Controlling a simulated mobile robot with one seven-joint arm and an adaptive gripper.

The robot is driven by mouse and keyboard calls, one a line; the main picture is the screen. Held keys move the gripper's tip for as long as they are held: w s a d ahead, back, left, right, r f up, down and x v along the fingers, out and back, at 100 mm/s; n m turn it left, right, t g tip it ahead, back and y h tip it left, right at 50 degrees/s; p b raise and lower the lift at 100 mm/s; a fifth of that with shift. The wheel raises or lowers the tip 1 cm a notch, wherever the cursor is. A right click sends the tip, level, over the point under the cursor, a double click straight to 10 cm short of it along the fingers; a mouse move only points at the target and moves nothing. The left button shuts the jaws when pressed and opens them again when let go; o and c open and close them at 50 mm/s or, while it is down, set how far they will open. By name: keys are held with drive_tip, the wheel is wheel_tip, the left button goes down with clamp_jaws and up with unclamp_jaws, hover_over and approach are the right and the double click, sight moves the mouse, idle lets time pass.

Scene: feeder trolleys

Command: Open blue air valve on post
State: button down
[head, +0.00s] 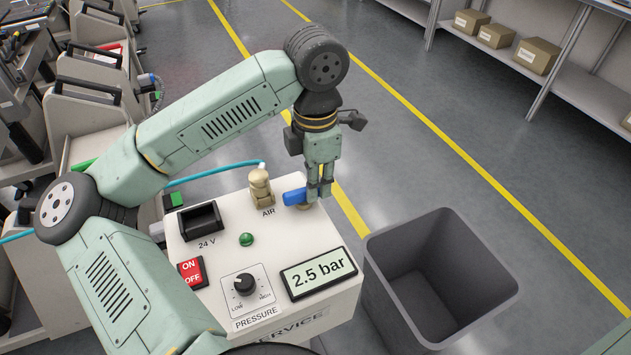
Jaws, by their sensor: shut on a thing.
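The blue valve handle (294,197) is on the white service post (212,236), at the right end of its top panel. It points left toward the brass air fitting (261,186), above the AIR label. A blue hose runs left from the fitting. My gripper (318,196) points down over the handle's right end and is shut on it. The fingers hide that end of the handle and most of the valve body under it. The display (317,275) on the post reads 2.5 bar.
The panel also holds a black 24 V socket (200,219), a green lamp (246,239), a red ON/OFF switch (192,272) and a black pressure knob (244,284). A grey open bin (381,280) stands right of the post. Trolleys (88,110) stand left. Floor behind is clear.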

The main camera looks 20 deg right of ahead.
drive_tip(key=shift+w+f+b, duration=0.1)
drive_tip(key=shift+f+b, duration=0.1)
drive_tip(key=shift+b, duration=0.2)
drive_tip(key=shift+r+n, duration=0.25)
drive_tip(key=shift+n, duration=0.15)
drive_tip(key=c, duration=1.5)
unclamp_jaws()
wheel_tip(320, 180, up, 12)
